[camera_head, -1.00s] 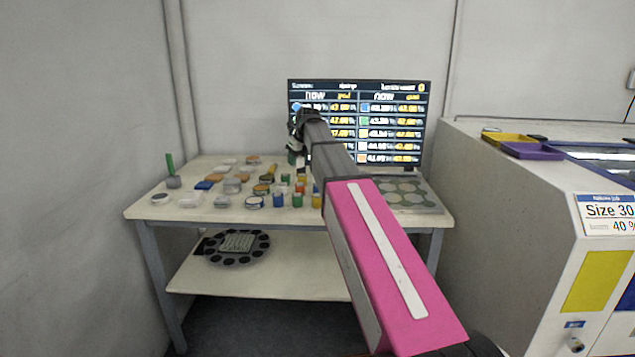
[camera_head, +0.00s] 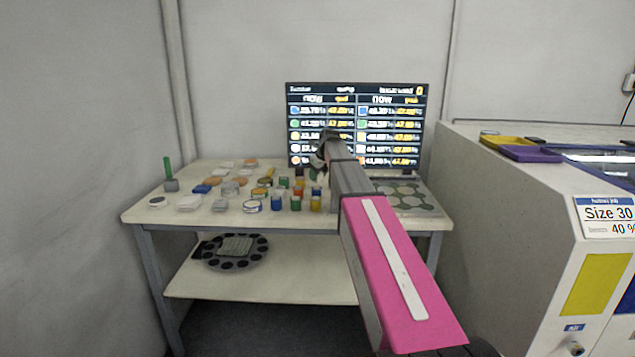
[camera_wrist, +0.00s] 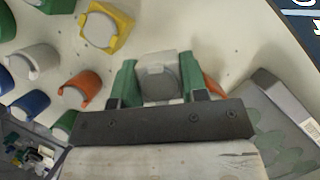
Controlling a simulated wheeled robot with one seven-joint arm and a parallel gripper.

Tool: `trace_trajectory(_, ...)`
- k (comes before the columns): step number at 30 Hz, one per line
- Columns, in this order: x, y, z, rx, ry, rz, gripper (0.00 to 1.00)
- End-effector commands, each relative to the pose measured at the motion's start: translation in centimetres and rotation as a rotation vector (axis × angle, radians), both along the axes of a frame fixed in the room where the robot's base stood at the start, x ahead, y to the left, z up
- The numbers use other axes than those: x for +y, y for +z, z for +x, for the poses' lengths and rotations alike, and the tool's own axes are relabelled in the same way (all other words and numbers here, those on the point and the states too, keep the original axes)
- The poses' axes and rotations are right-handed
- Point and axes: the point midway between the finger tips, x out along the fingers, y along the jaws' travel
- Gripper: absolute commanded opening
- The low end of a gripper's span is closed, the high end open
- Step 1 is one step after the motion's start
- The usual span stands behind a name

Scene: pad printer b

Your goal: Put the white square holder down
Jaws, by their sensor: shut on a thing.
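In the wrist view, my gripper (camera_wrist: 158,82) has its two green fingers shut on the white square holder (camera_wrist: 158,58), which has a round grey recess. The holder is over the pale table top; I cannot tell if it touches it. In the head view, my gripper (camera_head: 324,150) is above the back right part of the table (camera_head: 235,215), in front of the screen. The holder cannot be made out there.
A yellow square holder (camera_wrist: 106,28) and an orange cup (camera_wrist: 80,90) stand left of my gripper. A grey board with green circles (camera_head: 408,196) lies on the right. Several coloured pots crowd the table's middle. A screen (camera_head: 357,105) stands behind.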

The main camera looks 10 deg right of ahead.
Motion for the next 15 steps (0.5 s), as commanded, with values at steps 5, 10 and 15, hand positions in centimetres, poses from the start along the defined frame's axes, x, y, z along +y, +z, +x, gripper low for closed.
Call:
trace_trajectory(5, 0.0, -2.5, -0.1, 0.002, -0.001, 0.001, 0.11)
trace_trajectory(10, 0.0, -2.8, 0.0, 0.000, 0.000, 0.000, 0.11)
trace_trajectory(15, 0.0, -2.9, 0.0, 0.001, 0.000, -0.001, 0.11)
